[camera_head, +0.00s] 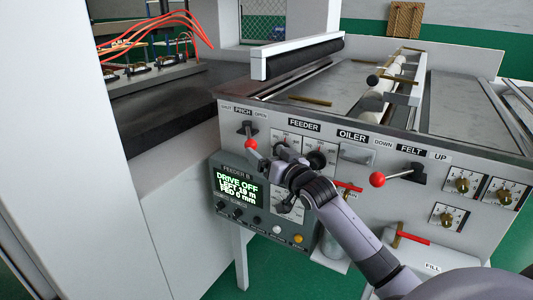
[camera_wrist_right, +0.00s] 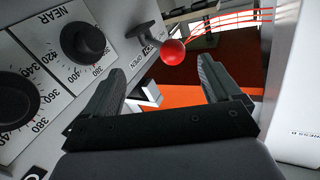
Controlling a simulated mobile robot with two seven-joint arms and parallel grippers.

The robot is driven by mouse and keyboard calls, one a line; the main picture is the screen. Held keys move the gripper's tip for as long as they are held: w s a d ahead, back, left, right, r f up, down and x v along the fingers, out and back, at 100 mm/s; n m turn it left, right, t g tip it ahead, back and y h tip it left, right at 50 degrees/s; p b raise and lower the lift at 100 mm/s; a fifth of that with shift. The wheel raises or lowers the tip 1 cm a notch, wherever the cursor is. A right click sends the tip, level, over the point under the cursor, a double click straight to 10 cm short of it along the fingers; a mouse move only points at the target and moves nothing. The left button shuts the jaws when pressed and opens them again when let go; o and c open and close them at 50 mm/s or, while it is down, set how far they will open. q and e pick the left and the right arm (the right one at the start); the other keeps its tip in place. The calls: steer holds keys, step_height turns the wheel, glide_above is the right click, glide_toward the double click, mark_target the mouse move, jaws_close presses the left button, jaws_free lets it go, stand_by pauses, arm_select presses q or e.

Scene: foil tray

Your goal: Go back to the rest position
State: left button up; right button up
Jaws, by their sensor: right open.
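My right gripper (camera_head: 262,162) is in front of the feeder panel, with its arm reaching in from the lower right. In the right wrist view its two dark fingers (camera_wrist_right: 162,70) are spread apart with nothing between them. The red-knobbed pinch lever (camera_head: 250,145) is close to the fingertips. Its red ball (camera_wrist_right: 172,52) shows beyond and between the fingers in the wrist view, seemingly apart from them. My gripper and forearm hide part of the dials behind them. My left gripper is not in view.
The feeder display (camera_head: 237,188) reads DRIVE OFF. A red-knobbed felt lever (camera_head: 378,180) sticks out at the right, and a red-handled valve (camera_head: 410,236) is lower down. A white cabinet (camera_head: 60,150) stands at the left. Green floor (camera_head: 285,275) is open below.

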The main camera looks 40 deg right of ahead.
stand_by(0.4)
steer(key=s+a+f+n+g+y, duration=0.1)
steer(key=s+a+f, duration=0.2)
steer(key=f, duration=0.3)
steer(key=s+a+f+n+g+y, duration=0.1)
steer(key=s+a+f, duration=0.2)
steer(key=f, duration=0.3)
steer(key=s+a+f+n+g, duration=0.1)
steer(key=s+a+f+g, duration=0.1)
steer(key=s+a+f, duration=0.3)
steer(key=s+a+f+n+g+y, duration=0.1)
steer(key=s+a+f, duration=0.3)
steer(key=s, duration=0.6)
steer(key=s+a+f+n+g, duration=0.1)
steer(key=s+a+f+g, duration=0.1)
steer(key=s+a+f, duration=0.3)
steer(key=s+f, duration=0.2)
steer(key=s, duration=0.1)
steer(key=shift+s+a+f+n+g+y+p, duration=0.2)
steer(key=shift+a+f+n+g+y+p, duration=0.1)
steer(key=shift+y, duration=0.1)
